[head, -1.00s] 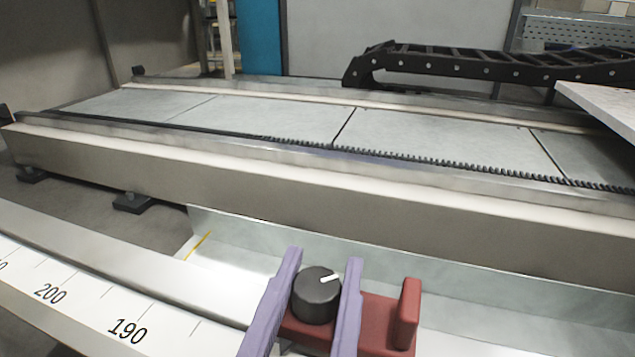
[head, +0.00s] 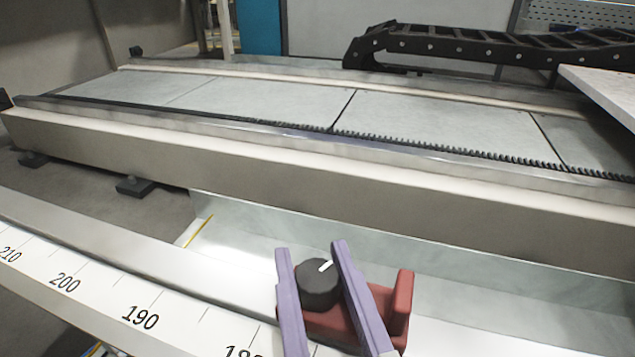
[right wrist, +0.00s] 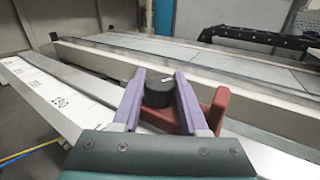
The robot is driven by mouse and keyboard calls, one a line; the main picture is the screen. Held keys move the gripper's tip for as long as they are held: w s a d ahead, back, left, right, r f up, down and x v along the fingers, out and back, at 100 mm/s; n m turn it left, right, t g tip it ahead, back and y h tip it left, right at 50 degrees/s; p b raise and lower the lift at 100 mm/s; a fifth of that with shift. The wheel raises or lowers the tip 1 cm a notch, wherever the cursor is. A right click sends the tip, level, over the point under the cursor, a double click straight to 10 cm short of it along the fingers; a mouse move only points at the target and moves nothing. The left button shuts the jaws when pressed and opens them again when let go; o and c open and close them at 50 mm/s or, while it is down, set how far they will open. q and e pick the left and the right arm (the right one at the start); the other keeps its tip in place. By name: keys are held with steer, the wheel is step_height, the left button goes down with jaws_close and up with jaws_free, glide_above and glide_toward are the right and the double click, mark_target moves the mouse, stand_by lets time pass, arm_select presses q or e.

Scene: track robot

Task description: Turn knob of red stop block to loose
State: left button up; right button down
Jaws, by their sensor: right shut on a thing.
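The red stop block (head: 401,304) sits on the pale rail near the bottom of the head view, just right of the scale's 180 mark. Its round black knob (head: 318,286) has a white pointer mark aimed to the upper right. My right gripper (head: 310,262) has its two purple fingers on either side of the knob, shut on it. The right wrist view shows the knob (right wrist: 158,94) between the fingers and the red block (right wrist: 218,110) behind and to the right. The lower part of the block is partly hidden by the fingers. My left gripper is not in view.
A white scale (head: 140,316) with printed numbers runs along the rail at lower left. Behind is a long track (head: 250,105) with a toothed rack. A black cable chain (head: 480,47) lies at the back right, and a grey panel edge (head: 605,90) juts in at right.

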steer(key=c, duration=0.6)
jaws_free()
steer(key=shift+o, duration=0.8)
steer(key=shift+a, duration=0.1)
steer(key=shift+m+h, duration=0.3)
